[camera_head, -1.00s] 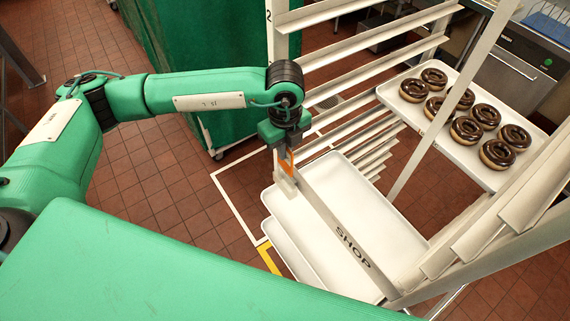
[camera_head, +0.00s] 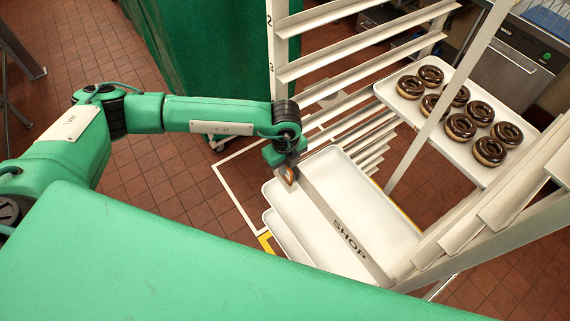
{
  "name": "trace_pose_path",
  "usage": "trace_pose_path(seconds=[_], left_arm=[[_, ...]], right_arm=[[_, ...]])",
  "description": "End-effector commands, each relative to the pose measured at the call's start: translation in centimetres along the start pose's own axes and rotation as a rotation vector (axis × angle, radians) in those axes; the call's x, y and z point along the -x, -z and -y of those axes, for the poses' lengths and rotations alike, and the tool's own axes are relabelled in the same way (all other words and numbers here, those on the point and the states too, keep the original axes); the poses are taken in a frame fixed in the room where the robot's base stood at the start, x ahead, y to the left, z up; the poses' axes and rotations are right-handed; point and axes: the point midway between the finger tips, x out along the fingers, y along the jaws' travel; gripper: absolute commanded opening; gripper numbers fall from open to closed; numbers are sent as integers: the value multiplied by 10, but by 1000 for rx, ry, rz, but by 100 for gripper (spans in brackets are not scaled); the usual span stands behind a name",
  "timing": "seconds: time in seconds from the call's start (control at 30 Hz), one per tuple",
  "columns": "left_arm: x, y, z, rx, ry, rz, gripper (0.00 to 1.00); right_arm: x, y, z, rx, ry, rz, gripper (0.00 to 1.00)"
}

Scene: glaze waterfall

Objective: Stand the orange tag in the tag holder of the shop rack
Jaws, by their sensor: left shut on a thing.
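My left gripper (camera_head: 287,168) is shut on the orange tag (camera_head: 289,178), which shows only as a small patch at the fingertips. The tag overlaps that end of the bar in the picture. I cannot tell whether it touches it or stands in the tag holder, which is not clearly visible behind the fingers. My right gripper is out of view.
White trays (camera_head: 290,212) sit low in the rack. A tray (camera_head: 466,150) of chocolate-glazed doughnuts rests at the right. Rack posts and rails (camera_head: 345,38) stand close behind my left gripper. A green curtain-like panel (camera_head: 200,60) is at the back.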

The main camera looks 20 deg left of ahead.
Motion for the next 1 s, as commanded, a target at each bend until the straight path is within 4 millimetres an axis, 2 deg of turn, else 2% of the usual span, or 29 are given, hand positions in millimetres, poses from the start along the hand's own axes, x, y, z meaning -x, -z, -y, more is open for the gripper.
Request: trace_pose_path(seconds=[0.07,0.1,0.17,0.2,0.57,0.63,0.77,1.0], left_arm=[[-5,0,0,0,-1,0,0],[-2,0,0,0,-1,0,14],[-2,0,0,0,-1,0,26],[-2,0,0,0,-1,0,28],[3,0,0,0,0,0,28],[6,0,0,0,1,-1,28],[27,-1,1,1,4,1,28],[78,0,1,-1,5,1,28]], right_arm=[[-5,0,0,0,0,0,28],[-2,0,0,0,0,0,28],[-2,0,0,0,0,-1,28],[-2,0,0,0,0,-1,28],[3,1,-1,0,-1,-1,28],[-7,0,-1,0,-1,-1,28],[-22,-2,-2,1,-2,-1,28],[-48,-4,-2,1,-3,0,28]])
